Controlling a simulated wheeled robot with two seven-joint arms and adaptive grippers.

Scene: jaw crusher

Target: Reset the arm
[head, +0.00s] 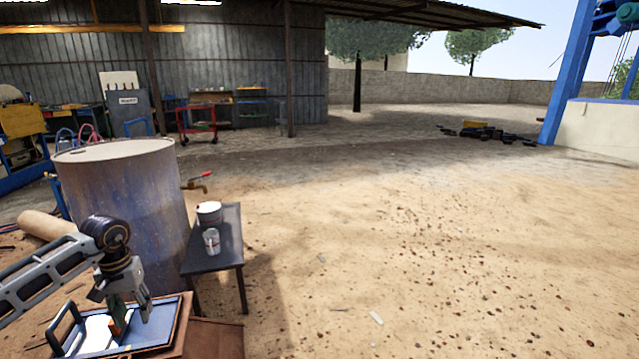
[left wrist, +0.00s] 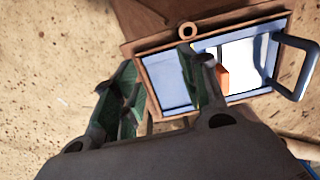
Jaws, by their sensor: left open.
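My left gripper (head: 133,314) is at the lower left of the head view, pointing down over an open brown box (head: 182,318) with a blue inside. In the left wrist view its two green-lined fingers (left wrist: 152,85) stand apart with nothing seen between them. One finger overlaps the box's blue interior (left wrist: 168,66) in that view; I cannot tell whether it touches. An orange block (left wrist: 222,79) and a white panel (left wrist: 246,62) show in the box beyond that finger. My right gripper is not in view.
A large worn drum (head: 125,205) with a tap (head: 196,187) stands behind the gripper. A small dark table (head: 226,252) beside it bears a white tub (head: 209,212) and a white cup (head: 211,240). A metal handle (left wrist: 298,66) rises at the box's edge. Sandy ground to the right is mostly free.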

